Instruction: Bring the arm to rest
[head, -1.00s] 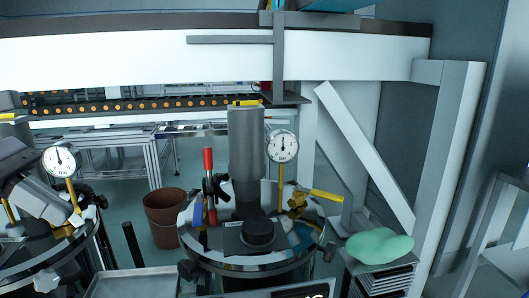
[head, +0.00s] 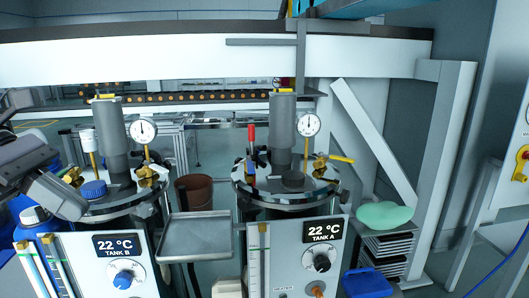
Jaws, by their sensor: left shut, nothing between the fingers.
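My left arm comes in from the left edge in the head view. Its grey gripper (head: 72,208) points down and to the right, shut and empty. It is in front of the left side of tank B (head: 72,270), near the blue cap (head: 94,189) on that lid. I cannot tell whether it touches anything. My right gripper is not in view.
Tank A (head: 285,270) stands to the right, with a gauge (head: 308,124) and a yellow-handled valve (head: 335,158) on its lid. A grey tray (head: 196,238) sits between the tanks.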

